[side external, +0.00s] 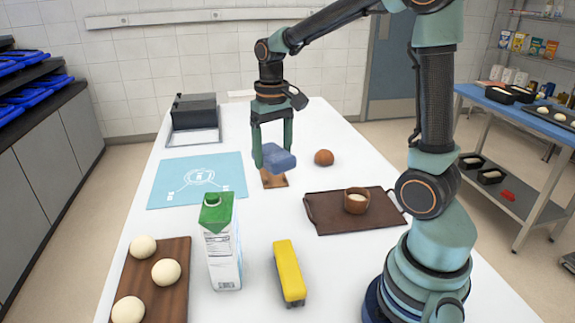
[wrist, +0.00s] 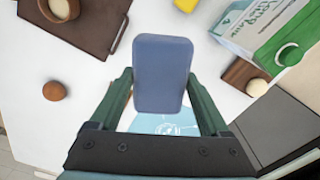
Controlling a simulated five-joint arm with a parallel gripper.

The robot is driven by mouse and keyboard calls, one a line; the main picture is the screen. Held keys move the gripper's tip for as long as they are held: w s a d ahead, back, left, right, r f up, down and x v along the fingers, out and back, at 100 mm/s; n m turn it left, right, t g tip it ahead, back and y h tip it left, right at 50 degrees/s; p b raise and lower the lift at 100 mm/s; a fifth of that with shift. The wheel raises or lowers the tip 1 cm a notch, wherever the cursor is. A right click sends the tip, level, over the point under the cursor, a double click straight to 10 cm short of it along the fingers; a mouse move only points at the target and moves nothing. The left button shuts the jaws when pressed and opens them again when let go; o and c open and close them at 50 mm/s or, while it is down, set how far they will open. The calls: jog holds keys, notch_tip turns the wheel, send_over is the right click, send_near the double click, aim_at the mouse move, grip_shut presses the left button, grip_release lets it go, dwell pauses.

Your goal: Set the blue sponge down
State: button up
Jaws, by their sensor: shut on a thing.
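The blue sponge (side external: 281,158) is held between the fingers of my gripper (side external: 272,153), above the white table (side external: 300,215). In the wrist view the sponge (wrist: 163,72) is between the two green fingers of my gripper (wrist: 160,80) and extends beyond their tips. The sponge looks clear of the table. A small brown piece (side external: 273,181) shows on the table just below it in the side view, partly hidden by the sponge.
A brown ball (side external: 324,157) and a dark tray (side external: 328,222) with a wooden bowl (side external: 357,200) lie to the right. A blue mat (side external: 165,187) lies left. A carton (side external: 220,245), yellow block (side external: 289,272) and dough board (side external: 177,250) stand nearer. Bare table surrounds the ball.

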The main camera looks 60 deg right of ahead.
aim_at(281, 157)
jog(key=s+n, duration=0.1)
jog(key=n, duration=0.1)
jog(key=s+a+f+n, duration=0.1)
jog(key=s+n, duration=0.1)
jog(key=shift+f, duration=0.15)
jog(key=shift+w, duration=0.1)
dwell(0.4)
jog(key=d+m, duration=0.1)
jog(key=m, duration=0.1)
jog(key=d+r+m, duration=0.1)
jog(key=m, duration=0.1)
jog(key=w+d+m, duration=0.1)
jog(key=shift+w+r+m, duration=0.1)
jog(key=shift+r+m, duration=0.15)
jog(key=shift+m, duration=0.15)
jog(key=f+m, duration=0.1)
jog(key=f, duration=0.5)
jog(key=d+f+m, duration=0.1)
jog(key=f, duration=0.6)
jog(key=f+m, duration=0.1)
jog(key=f, duration=0.5)
jog(key=shift+w+d+f, duration=0.15)
jog(key=shift+w+d, duration=0.1)
jog(key=shift+d, duration=0.05)
jog(key=shift+f, duration=0.2)
jog(key=o, duration=1.2)
jog(key=shift+r, duration=0.1)
